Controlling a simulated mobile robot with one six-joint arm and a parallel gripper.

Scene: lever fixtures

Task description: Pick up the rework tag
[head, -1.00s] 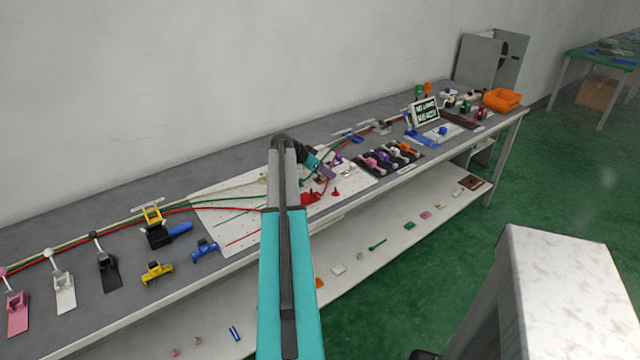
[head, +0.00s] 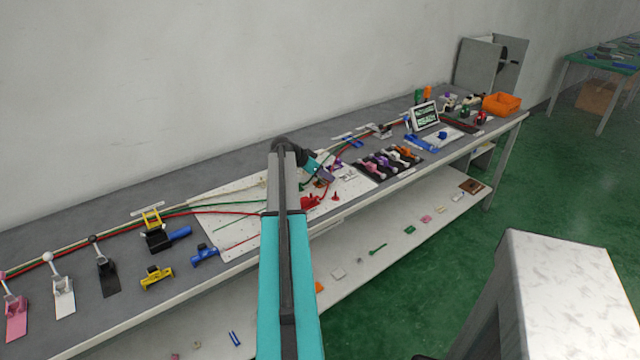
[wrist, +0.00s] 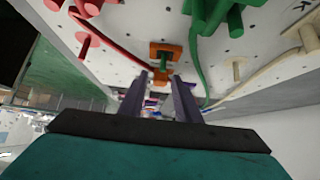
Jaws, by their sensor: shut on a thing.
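My gripper (wrist: 161,77) reaches toward the white pegboard, its two dark purple-grey fingers apart in the wrist view. An orange piece with a green middle (wrist: 164,58) shows at and just beyond the fingertips, and I take it to be the rework tag. My fingers are shut on it. It is close to the board, and I cannot tell whether it touches. In the head view my gripper (head: 326,173) is over the right part of the board, and the held piece is too small to make out there.
The pegboard (head: 230,192) carries red, green and cream cables on pegs. A green holder (wrist: 213,17) stands close by in the wrist view. A black rack of coloured levers (head: 388,162) is to the right, a tablet (head: 425,116) beyond it. The shelf below (head: 350,252) holds small loose parts.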

